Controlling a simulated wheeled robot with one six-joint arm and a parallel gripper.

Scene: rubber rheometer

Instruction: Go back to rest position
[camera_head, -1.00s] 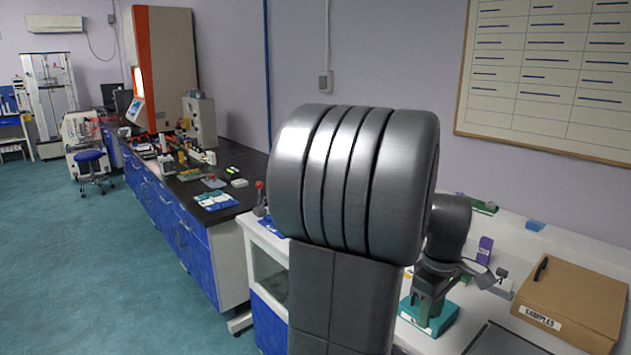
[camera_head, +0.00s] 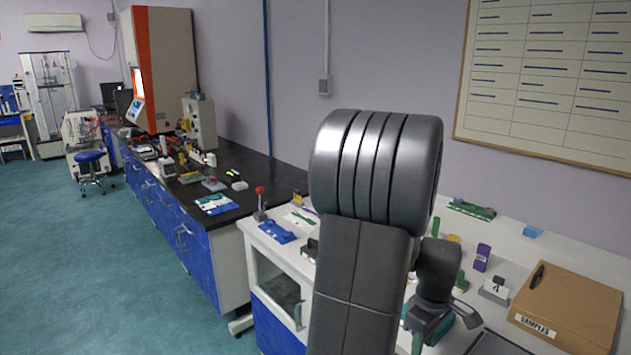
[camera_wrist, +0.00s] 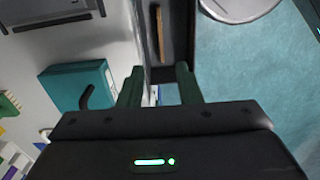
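My gripper (camera_wrist: 158,72) shows in the wrist view with its two green fingers apart. Nothing is between them. Its dark body fills the bottom of that view. In the head view my arm is bent and stands over the white bench, and the fingers cannot be made out there. A teal box (camera_wrist: 65,90) with a black handle-like part lies left of the fingers in the wrist view, apart from them.
The white bench (camera_head: 585,255) holds a cardboard samples box (camera_head: 565,305), a purple block (camera_head: 482,257) and a green board (camera_head: 471,209). A red-topped joystick-like thing (camera_head: 260,203) stands on the left. A dark-topped counter (camera_head: 240,160) runs behind.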

